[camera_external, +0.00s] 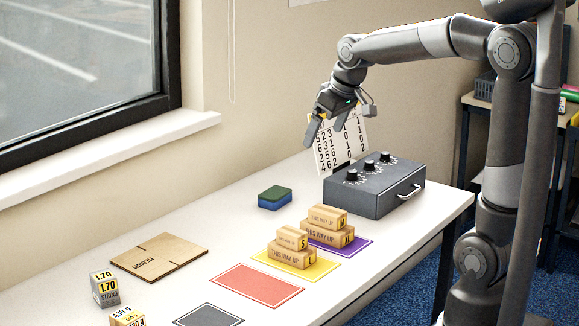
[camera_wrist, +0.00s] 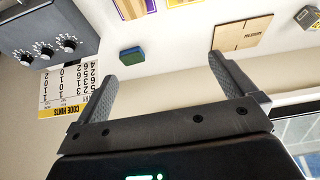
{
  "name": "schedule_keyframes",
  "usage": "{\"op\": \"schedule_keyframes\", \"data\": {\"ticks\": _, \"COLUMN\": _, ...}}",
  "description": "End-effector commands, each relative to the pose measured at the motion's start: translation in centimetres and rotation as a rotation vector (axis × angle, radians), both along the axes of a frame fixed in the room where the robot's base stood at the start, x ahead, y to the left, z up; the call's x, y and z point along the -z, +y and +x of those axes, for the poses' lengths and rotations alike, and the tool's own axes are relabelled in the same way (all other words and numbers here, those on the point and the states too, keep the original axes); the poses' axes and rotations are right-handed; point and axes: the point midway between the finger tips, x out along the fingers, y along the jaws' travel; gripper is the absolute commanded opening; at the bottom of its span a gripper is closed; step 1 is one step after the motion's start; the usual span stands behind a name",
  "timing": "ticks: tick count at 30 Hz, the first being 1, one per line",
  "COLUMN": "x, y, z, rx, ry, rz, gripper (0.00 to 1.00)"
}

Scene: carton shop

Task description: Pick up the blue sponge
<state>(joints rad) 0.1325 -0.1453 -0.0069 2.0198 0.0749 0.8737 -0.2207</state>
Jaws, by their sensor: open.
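The blue sponge (camera_external: 274,201) lies on the white table, with a green top layer and blue sides. It also shows in the wrist view (camera_wrist: 132,56), beyond my fingers and between their lines. My gripper (camera_external: 326,134) is open and empty, held above the back of the table, up and to the right of the sponge. In the wrist view both fingers of my gripper (camera_wrist: 164,80) stand well apart with nothing between them. The sponge is apart from my gripper and nothing covers it.
A grey box with knobs (camera_external: 375,188) stands right of the sponge, before a number sheet (camera_external: 341,146). Small cartons (camera_external: 292,256) sit on yellow and purple mats in front. A flat carton (camera_external: 160,254) lies left. The table around the sponge is clear.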

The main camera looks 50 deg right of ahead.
Motion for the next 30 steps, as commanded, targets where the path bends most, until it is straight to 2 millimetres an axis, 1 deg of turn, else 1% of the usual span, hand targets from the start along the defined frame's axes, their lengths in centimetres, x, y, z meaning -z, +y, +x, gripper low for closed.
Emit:
{"op": "schedule_keyframes", "data": {"ticks": 1, "x": 0.6, "y": -0.7, "z": 1.8, "rx": 0.0, "ry": 0.012, "rz": 0.0, "gripper": 1.0}}
{"op": "schedule_keyframes", "data": {"ticks": 3, "x": 1.2, "y": -1.7, "z": 4.0, "rx": -0.005, "ry": 0.02, "rz": 0.0, "gripper": 1.0}}
{"op": "schedule_keyframes", "data": {"ticks": 8, "x": 3.4, "y": -4.1, "z": 9.0, "rx": -0.014, "ry": 0.041, "rz": 0.001, "gripper": 1.0}}
{"op": "schedule_keyframes", "data": {"ticks": 9, "x": 4.1, "y": -4.7, "z": 10.2, "rx": -0.016, "ry": 0.046, "rz": 0.001, "gripper": 1.0}}
{"op": "schedule_keyframes", "data": {"ticks": 11, "x": 5.1, "y": -5.7, "z": 12.0, "rx": -0.019, "ry": 0.052, "rz": 0.001, "gripper": 1.0}}
{"op": "schedule_keyframes", "data": {"ticks": 12, "x": 5.9, "y": -6.4, "z": 13.1, "rx": -0.022, "ry": 0.057, "rz": 0.001, "gripper": 1.0}}
{"op": "schedule_keyframes", "data": {"ticks": 14, "x": 7.2, "y": -7.4, "z": 14.7, "rx": -0.025, "ry": 0.064, "rz": 0.002, "gripper": 1.0}}
{"op": "schedule_keyframes", "data": {"ticks": 18, "x": 10.5, "y": -9.9, "z": 18.3, "rx": -0.034, "ry": 0.08, "rz": 0.003, "gripper": 1.0}}
{"op": "schedule_keyframes", "data": {"ticks": 21, "x": 12.9, "y": -11.5, "z": 20.3, "rx": -0.04, "ry": 0.089, "rz": 0.005, "gripper": 1.0}}
{"op": "schedule_keyframes", "data": {"ticks": 24, "x": 14.7, "y": -12.8, "z": 21.8, "rx": -0.044, "ry": 0.095, "rz": 0.005, "gripper": 1.0}}
{"op": "schedule_keyframes", "data": {"ticks": 27, "x": 15.9, "y": -13.6, "z": 22.6, "rx": -0.047, "ry": 0.097, "rz": 0.006, "gripper": 1.0}}
{"op": "schedule_keyframes", "data": {"ticks": 30, "x": 16.6, "y": -13.9, "z": 23.0, "rx": -0.05, "ry": 0.099, "rz": 0.007, "gripper": 1.0}}
